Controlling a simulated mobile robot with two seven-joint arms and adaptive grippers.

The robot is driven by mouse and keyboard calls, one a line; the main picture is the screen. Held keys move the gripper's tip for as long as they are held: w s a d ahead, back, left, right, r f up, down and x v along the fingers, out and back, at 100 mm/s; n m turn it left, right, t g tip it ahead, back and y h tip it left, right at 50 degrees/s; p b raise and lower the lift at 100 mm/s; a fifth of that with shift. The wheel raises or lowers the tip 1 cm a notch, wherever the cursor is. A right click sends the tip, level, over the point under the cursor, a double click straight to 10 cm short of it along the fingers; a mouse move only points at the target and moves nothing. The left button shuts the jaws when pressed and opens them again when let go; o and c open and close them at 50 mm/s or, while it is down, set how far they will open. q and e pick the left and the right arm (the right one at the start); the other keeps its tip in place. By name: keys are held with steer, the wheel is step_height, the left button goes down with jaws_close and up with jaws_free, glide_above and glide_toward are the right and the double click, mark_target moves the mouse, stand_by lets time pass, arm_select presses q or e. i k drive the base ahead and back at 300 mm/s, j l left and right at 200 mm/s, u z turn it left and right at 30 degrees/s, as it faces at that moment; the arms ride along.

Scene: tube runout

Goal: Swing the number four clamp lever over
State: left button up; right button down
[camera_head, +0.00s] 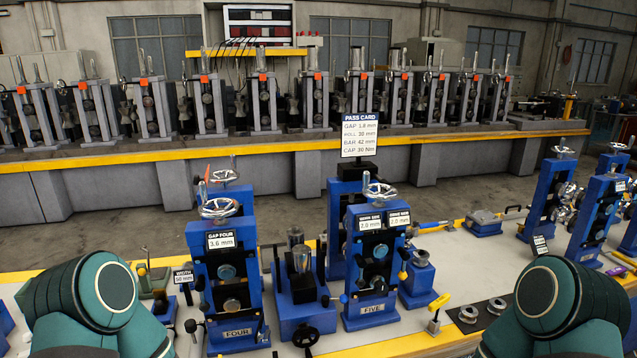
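The blue stand marked FOUR (236,318) is left of centre, with a silver handwheel (219,208) on top and a card reading GAP FOUR (221,240) on its front. A black-knobbed handle (190,326) sits low at the stand's left side. I cannot tell for sure which of these is the clamp lever. Neither gripper is in view; only my teal arm links show at the bottom left and bottom right, apart from stand FOUR.
Blue stand FIVE (374,293) stands to the right, with a blue unit (303,312) between the two. More blue stands (595,215) are at far right. A pass card (360,134) stands behind.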

mark_target(200, 285)
steer(key=k+j, duration=0.1)
steer(key=j, duration=0.5)
steer(key=k+j, duration=0.1)
steer(key=j, duration=0.55)
steer(key=k+j, duration=0.1)
steer(key=j, duration=0.5)
